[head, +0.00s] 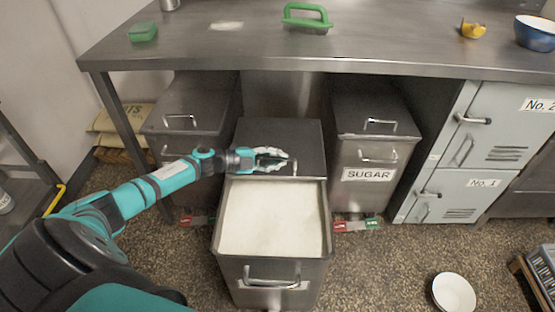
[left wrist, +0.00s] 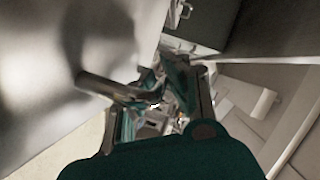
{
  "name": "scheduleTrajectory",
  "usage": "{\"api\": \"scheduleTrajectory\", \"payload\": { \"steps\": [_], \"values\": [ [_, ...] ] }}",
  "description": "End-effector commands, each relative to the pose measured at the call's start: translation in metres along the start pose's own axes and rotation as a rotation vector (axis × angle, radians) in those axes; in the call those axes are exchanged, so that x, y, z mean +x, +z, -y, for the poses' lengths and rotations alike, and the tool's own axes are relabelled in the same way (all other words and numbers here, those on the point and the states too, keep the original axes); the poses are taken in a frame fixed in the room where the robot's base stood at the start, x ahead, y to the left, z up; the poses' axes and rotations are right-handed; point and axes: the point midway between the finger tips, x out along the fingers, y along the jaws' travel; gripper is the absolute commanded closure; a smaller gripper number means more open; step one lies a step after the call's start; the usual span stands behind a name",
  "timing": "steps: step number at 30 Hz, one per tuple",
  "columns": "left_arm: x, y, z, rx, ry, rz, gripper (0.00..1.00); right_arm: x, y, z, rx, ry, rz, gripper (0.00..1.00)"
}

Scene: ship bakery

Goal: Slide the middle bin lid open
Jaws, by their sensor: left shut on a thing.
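The middle bin (head: 236,268) is a metal bin standing forward of the bins on either side. Its dark metal lid (head: 285,135) lies over the back part, and the front part is open, showing white powder (head: 273,220). My left gripper (head: 276,160) is at the lid's front edge, shut on the lid handle (head: 294,167), which is mostly hidden by the fingers. In the left wrist view, a metal bar (left wrist: 105,88) runs in between the fingers (left wrist: 158,105). My right gripper is not in view.
A left bin (head: 188,110) and a sugar bin (head: 370,140) flank it under the steel table (head: 380,50). Grey lockers (head: 480,130) stand at right. A white bowl (head: 454,292) is on the floor. A green-handled tool (head: 306,18) lies on the table.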

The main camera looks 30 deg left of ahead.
Motion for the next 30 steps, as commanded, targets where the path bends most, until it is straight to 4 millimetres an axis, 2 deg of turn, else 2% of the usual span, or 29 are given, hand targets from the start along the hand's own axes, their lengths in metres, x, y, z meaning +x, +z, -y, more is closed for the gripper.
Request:
{"api": "scheduleTrajectory", "payload": {
  "steps": [2, 3, 8, 16, 20, 30],
  "values": [
    [-0.001, 0.001, 0.000, 0.000, 0.001, 0.002, 1.00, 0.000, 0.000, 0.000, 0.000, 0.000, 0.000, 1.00],
    [-0.001, 0.001, 0.000, 0.000, 0.001, 0.002, 0.84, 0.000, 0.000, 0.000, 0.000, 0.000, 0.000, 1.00],
    [0.000, 0.000, -0.001, 0.000, 0.001, 0.002, 0.66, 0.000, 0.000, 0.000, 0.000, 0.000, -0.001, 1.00],
    [-0.002, 0.000, -0.001, 0.000, 0.001, 0.001, 0.66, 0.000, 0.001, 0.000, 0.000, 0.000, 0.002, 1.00],
    [-0.013, 0.001, -0.001, -0.001, 0.002, 0.002, 0.66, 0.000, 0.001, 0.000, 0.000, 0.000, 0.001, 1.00],
    [-0.084, 0.001, -0.003, -0.001, 0.005, 0.003, 0.66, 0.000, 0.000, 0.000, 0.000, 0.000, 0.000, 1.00]
  ]
}}
